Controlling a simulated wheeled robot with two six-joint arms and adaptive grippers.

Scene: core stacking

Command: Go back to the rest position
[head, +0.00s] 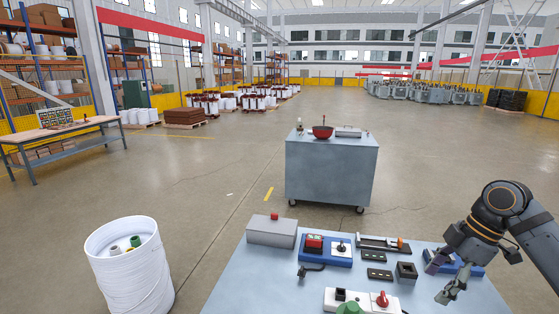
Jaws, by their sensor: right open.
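My right gripper (439,281) comes in from the right on its dark grey arm. It is open over the right part of the light blue-grey table (238,290), with its fingers pointing down and to the left. I see nothing between the fingers. A blue-based piece (474,269) lies behind the gripper and is partly hidden by it. A small dark square block (406,271) stands just left of the fingers. My left gripper is not in view.
On the table are a grey box (271,232), a blue fixture with a red block (326,248), a rail (383,243) and a white panel with a red knob (381,301). A white drum (130,277) stands left. A grey cart (331,172) stands beyond. Floor between is clear.

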